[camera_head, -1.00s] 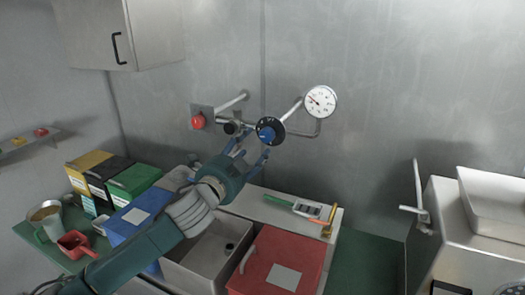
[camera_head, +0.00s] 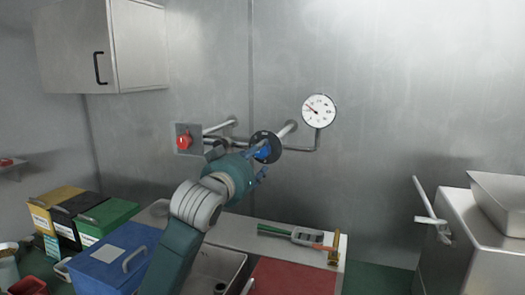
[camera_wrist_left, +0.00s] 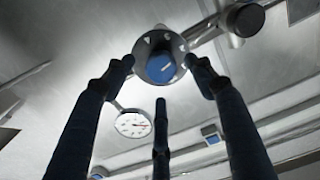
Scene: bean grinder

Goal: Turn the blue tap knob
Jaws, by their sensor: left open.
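The blue tap knob (camera_head: 264,151) sits at the centre of a round black dial on the wall pipe, above the counter. In the left wrist view the blue knob (camera_wrist_left: 160,68) shows face-on with its dark dial around it. My left gripper (camera_head: 262,160) is open, right at the dial, with its blue fingers partly hidden behind my wrist. In the left wrist view the fingers (camera_wrist_left: 160,80) spread around the dial, two at its sides and one below. Whether they touch it I cannot tell. My right gripper is in neither view.
A red knob (camera_head: 184,140) on a wall plate is left of the dial. A pressure gauge (camera_head: 319,111) is to its right. Below are a sink (camera_head: 212,268), a blue box (camera_head: 112,258), a red lid (camera_head: 292,277) and a handheld meter (camera_head: 304,236).

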